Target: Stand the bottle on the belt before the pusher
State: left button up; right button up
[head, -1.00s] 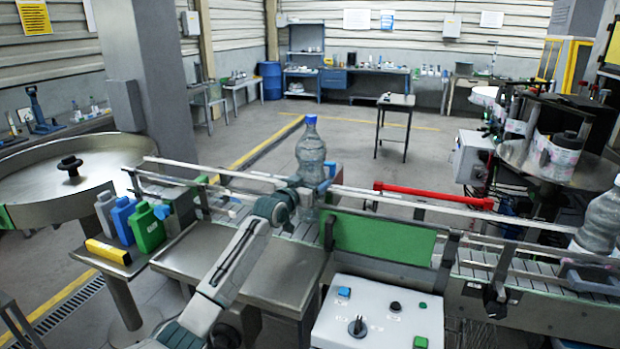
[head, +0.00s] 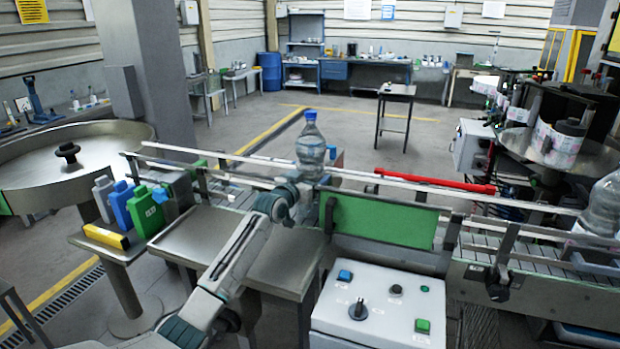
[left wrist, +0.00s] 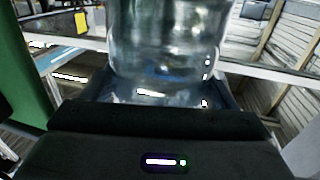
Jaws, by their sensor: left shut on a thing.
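A clear bottle with a blue cap (head: 310,145) is upright at the conveyor belt (head: 232,198), left of the green panel (head: 375,220). My left gripper (head: 303,196) is shut on its lower part. In the left wrist view the clear bottle wall (left wrist: 165,40) stands between the dark fingers. The gripper and rail hide the bottle's base, so I cannot tell whether it touches the belt. A blue part shows just right of the bottle; I cannot tell if it is the pusher. My right gripper is not in view.
Guide rails (head: 225,175) line the belt. A red bar (head: 435,181) runs along the far side. A control box (head: 380,305) stands in front. Another clear bottle (head: 602,205) is at the far right. Several coloured containers (head: 147,210) stand left on a side shelf.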

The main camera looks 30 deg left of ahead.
pick_arm(q)
jog(key=shift+f+b, duration=0.15)
jog(key=shift+b, duration=0.15)
jog(key=o, duration=2)
jog(key=shift+s, duration=0.1)
jog(key=shift+s+d, duration=0.1)
jog(key=s+b, duration=0.4)
jog(key=s, duration=0.6)
jog(key=shift+s+d, duration=0.2)
jog(key=shift+s, duration=0.1)
